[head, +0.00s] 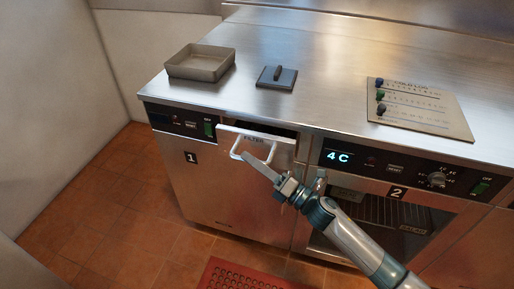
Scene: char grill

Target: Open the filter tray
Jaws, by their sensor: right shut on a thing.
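The filter tray (283,150) is a steel drawer front marked FILTER, in the cabinet at the centre left. It stands out from the cabinet face, with a dark gap showing above its top edge. Its pale bracket handle (236,147) is on the front. My right gripper (250,161) reaches in from the lower right and is shut on the handle, at its lower right part. The exact grip is small and partly hidden by the fingers. My left gripper is not in view.
A shallow square pan (200,72) and a dark weight with a knob (277,77) stand on the steel counter (300,50). A card with coloured knobs (425,107) lies to the right. Unit 2's control panel (400,168) is beside the tray. A red mat (240,277) lies on the floor.

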